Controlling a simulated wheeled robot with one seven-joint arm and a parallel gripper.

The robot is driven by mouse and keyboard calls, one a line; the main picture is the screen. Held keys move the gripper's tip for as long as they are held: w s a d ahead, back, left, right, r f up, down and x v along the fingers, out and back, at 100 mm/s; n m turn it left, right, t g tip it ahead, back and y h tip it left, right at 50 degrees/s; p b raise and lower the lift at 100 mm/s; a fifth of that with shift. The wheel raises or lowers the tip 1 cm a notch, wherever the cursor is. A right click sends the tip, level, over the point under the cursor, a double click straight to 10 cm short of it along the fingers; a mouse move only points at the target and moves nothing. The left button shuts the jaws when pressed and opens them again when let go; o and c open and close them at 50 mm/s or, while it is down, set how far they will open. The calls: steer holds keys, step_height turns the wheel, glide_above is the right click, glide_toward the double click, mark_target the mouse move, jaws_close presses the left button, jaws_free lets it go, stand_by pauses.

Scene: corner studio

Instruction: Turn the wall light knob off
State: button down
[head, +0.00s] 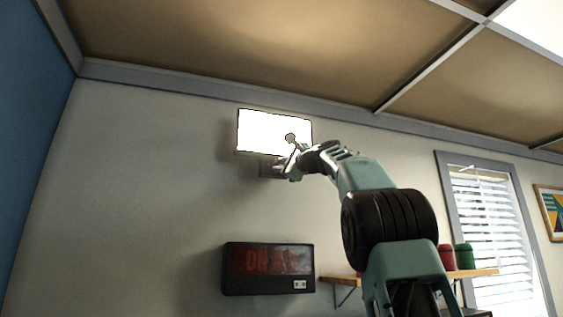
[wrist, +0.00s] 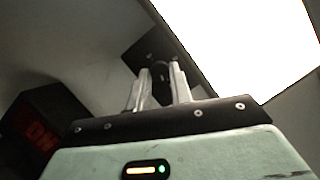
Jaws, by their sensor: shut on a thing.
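The wall light (head: 262,128) is a bright white rectangular panel high on the wall, and it is lit. It fills the upper right of the wrist view (wrist: 250,45). A dark mount (head: 267,168) sits on the wall just below the panel. In the wrist view a small dark knob (wrist: 161,71) stands out from this mount (wrist: 144,46). My gripper (wrist: 160,84) has its two pale fingers on either side of the knob, shut on it. In the head view my gripper (head: 283,170) is at the mount and partly hides it; the knob cannot be made out there.
A dark sign box with red letters (head: 268,270) hangs on the wall below. It also shows in the wrist view (wrist: 42,125). To the right are a wooden shelf (head: 480,272) with red and green canisters (head: 463,257) and a window with blinds (head: 490,220).

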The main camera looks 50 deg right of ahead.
steer(key=n+p, duration=0.1)
steer(key=n, duration=0.1)
steer(key=n+g+y+p, duration=0.1)
steer(key=n+p, duration=0.1)
steer(key=r+n+g+p, duration=0.1)
steer(key=n, duration=0.1)
steer(key=shift+d+n+y+p, duration=0.1)
steer(key=shift+n+y+p, duration=0.2)
steer(key=shift+p, duration=0.05)
steer(key=n+g+p, duration=0.1)
steer(key=n+p, duration=0.1)
steer(key=n+g+p, duration=0.1)
steer(key=n+p, duration=0.1)
steer(key=n, duration=0.1)
steer(key=shift+r+g, duration=0.2)
steer(key=shift+g, duration=0.1)
steer(key=n, duration=0.1)
steer(key=n+g+h+p, duration=0.1)
steer(key=n, duration=0.1)
steer(key=shift+w+a+n+g+h+p, duration=0.15)
steer(key=shift+a+n+g+h+p, duration=0.15)
steer(key=shift+g+h+p, duration=0.1)
steer(key=shift+n+g+h, duration=0.6)
steer(key=shift+n+g, duration=0.1)
steer(key=shift+n, duration=0.7)
steer(key=c, duration=1.3)
jaws_free()
steer(key=shift+o, duration=0.2)
steer(key=shift+a, duration=0.1)
